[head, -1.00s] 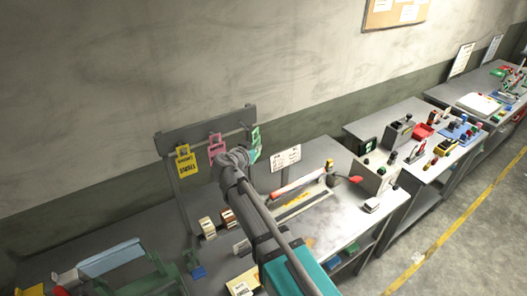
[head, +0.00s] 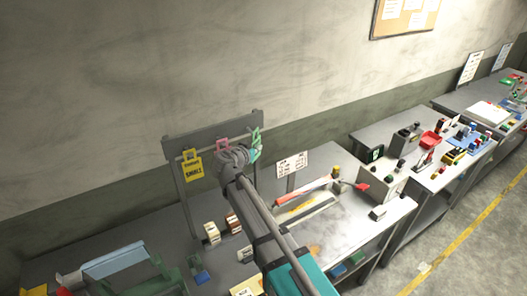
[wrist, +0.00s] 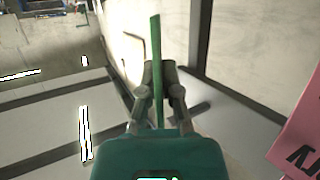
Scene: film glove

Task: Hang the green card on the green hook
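The green card (wrist: 156,70) shows edge-on as a thin upright strip between the two fingers of my gripper (wrist: 160,98) in the wrist view. The fingers are closed in on it from both sides. In the head view my gripper (head: 238,160) is at the right end of the grey hook rack (head: 212,133), and green parts (head: 256,142) show just beyond it. I cannot tell there which green is card and which is the green hook, nor whether they touch.
A yellow card (head: 193,166) hangs at the rack's left. A pink card (head: 221,143) hangs mid-rack, partly behind my wrist; it also shows close by at the right in the wrist view (wrist: 303,135). Small blocks (head: 212,232) and a sign (head: 291,165) stand on the bench.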

